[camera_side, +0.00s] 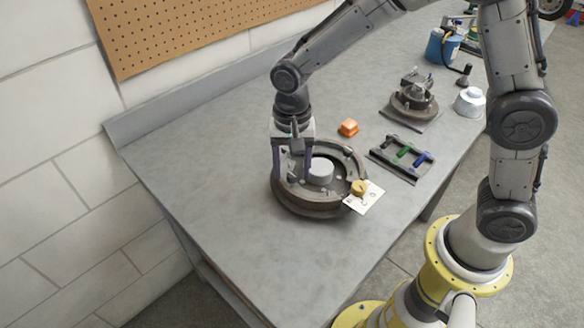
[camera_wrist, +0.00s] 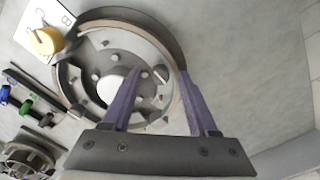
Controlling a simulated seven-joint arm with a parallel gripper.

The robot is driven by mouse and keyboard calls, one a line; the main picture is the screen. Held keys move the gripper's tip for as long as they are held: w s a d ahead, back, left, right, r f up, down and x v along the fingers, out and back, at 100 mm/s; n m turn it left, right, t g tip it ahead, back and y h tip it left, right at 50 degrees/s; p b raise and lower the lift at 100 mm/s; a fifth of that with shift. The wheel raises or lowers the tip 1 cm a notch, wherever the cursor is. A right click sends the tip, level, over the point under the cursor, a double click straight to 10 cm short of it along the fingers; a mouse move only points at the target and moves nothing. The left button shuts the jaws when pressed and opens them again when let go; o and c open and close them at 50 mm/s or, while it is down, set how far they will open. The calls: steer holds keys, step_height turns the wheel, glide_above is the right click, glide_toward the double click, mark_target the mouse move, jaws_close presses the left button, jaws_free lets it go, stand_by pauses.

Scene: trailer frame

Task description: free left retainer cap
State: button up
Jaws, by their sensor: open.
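A round dark brake-like assembly (camera_side: 310,211) with a raised rim and a pale central hub (camera_side: 320,171) lies on the bench. In the wrist view the assembly (camera_wrist: 178,40) shows several small grey fittings around its hub (camera_wrist: 112,89). My gripper (camera_side: 293,180) points down over the assembly's left part. Its purple fingers (camera_wrist: 160,75) are apart and reach over the ring. Small grey fittings (camera_wrist: 159,98) show between the fingers; I cannot tell which is the left retainer cap, or whether a finger touches it. Nothing is visibly held.
A yellow round piece (camera_side: 359,187) sits on a white lettered card (camera_side: 362,203) at the assembly's right edge. An orange block (camera_side: 348,128), a rack with green and blue handles (camera_side: 402,160) and a second assembly (camera_side: 410,112) stand beyond. The bench's left side is clear.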

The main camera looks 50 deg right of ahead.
steer(key=shift+f, duration=0.25)
jaws_close()
